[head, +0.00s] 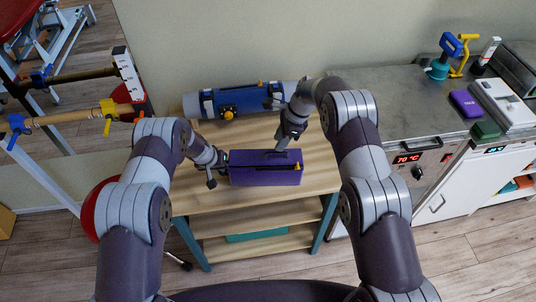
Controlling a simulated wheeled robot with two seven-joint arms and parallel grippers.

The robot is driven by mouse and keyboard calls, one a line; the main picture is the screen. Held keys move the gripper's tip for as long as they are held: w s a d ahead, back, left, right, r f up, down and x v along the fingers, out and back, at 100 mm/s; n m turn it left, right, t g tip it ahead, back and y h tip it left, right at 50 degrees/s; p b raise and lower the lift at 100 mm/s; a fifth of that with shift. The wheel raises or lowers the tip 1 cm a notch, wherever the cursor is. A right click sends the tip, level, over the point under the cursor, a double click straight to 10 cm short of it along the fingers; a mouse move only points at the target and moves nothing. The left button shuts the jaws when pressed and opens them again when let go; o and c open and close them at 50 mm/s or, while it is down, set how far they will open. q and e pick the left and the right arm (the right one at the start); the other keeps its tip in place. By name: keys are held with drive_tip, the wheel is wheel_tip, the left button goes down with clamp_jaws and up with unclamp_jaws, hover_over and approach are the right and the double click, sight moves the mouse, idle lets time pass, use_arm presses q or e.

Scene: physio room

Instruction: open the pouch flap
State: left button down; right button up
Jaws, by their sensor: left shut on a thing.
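The purple pouch (263,177) lies on the wooden table top, its long side facing me. A dark strap or handle shows on its top, and a small yellow-orange tab (297,167) is at its right end. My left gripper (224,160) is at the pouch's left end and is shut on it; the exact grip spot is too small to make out. My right gripper (283,146) points down just above the pouch's top, close to the dark strap. I cannot tell whether its fingers are open or touch the strap. The flap looks closed.
A blue and grey roll (240,100) with straps lies along the table's back edge by the wall. Bare wooden table (210,200) shows in front of the pouch. A steel counter (405,100) with a heater display stands right; parallel bars (70,118) stand left.

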drive_tip(key=shift+f, duration=2.25)
drive_tip(key=c, duration=0.6)
drive_tip(key=shift+r, duration=0.1)
